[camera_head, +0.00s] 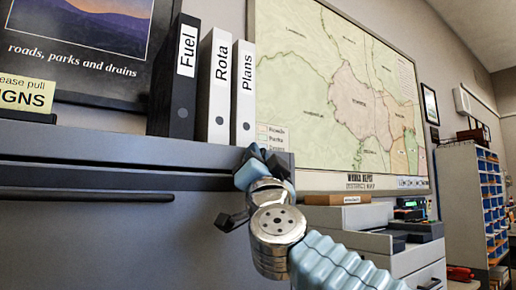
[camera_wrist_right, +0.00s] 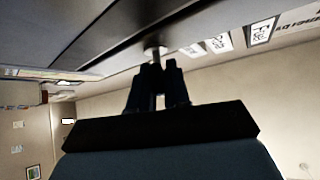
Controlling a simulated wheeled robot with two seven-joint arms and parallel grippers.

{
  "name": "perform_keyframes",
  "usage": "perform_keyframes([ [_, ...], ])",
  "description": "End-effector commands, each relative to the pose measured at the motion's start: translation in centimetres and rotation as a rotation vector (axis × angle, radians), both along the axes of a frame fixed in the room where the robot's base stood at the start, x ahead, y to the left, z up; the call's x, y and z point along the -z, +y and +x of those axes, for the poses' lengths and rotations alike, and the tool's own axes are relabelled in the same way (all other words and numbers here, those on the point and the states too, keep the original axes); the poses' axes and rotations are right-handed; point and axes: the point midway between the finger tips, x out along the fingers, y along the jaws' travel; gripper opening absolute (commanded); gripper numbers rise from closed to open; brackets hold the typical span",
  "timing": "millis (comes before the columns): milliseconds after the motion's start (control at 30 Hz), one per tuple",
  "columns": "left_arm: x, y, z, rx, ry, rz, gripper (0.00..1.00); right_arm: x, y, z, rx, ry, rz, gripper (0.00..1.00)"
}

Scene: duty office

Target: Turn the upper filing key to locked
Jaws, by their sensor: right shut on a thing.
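The grey filing cabinet (camera_head: 90,235) fills the lower left of the head view, with a long dark handle (camera_head: 85,196) across its front. My right gripper (camera_head: 262,160) is at the cabinet's upper right front corner, and its wrist hides the lock area there. In the right wrist view the two dark fingers (camera_wrist_right: 158,72) are shut on the small key (camera_wrist_right: 155,52) at a pale round lock on the cabinet face. The fingers cover most of the key, so I cannot tell its turn angle. My left gripper is not in view.
Binders labelled Fuel (camera_head: 184,80), Rota (camera_head: 214,90) and Plans (camera_head: 243,95) stand on the cabinet top. A yellow sign (camera_head: 27,95) is at the left. A map (camera_head: 340,95) hangs behind. A lower grey unit (camera_head: 390,255) stands to the right, behind my arm.

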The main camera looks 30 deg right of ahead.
Motion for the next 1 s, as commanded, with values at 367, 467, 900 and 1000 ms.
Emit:
perform_keyframes([
  [367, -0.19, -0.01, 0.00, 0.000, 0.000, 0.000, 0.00, -0.04, 0.05, 0.00, -0.004, 0.025, 0.360, 0.00],
  [467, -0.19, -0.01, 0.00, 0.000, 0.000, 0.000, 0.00, 0.01, 0.05, 0.05, -0.003, 0.035, 0.454, 0.00],
  [900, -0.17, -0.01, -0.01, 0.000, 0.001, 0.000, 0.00, 0.09, -0.01, 0.01, -0.001, 0.062, 0.812, 0.00],
  [1000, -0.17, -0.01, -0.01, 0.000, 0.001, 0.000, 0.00, 0.13, -0.07, 0.02, 0.000, 0.066, 0.867, 0.00],
])
